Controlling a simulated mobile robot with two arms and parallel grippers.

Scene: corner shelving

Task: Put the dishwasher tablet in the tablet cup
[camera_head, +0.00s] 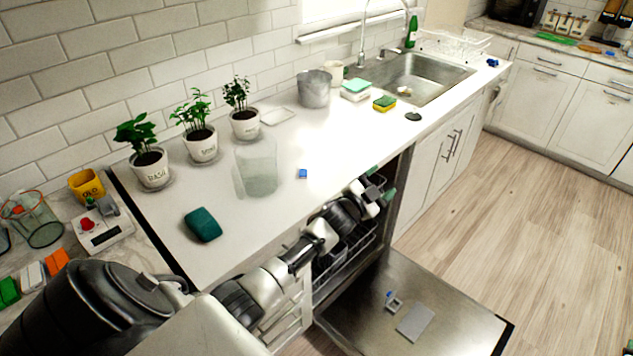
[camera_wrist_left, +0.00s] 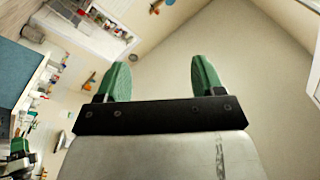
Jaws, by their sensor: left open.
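A small blue block (camera_head: 303,174), seemingly the dishwasher tablet, lies on the white counter to the right of the clear bin. A small light-rimmed cup (camera_head: 394,304), seemingly the tablet cup, is on the inner face of the lowered dishwasher door, with a small blue piece at its upper edge. My left gripper (camera_head: 380,183) is at the counter's front edge above the open dishwasher, to the right of the block and apart from it. Its green fingers are spread and empty in the left wrist view (camera_wrist_left: 162,80). My right gripper is not in view.
The open dishwasher door (camera_head: 455,305) juts into the floor space, with a grey flat plate (camera_head: 415,322) beside the cup. A clear bin (camera_head: 257,168), a teal sponge-like block (camera_head: 203,224) and potted herbs stand on the counter. The counter around the blue block is clear.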

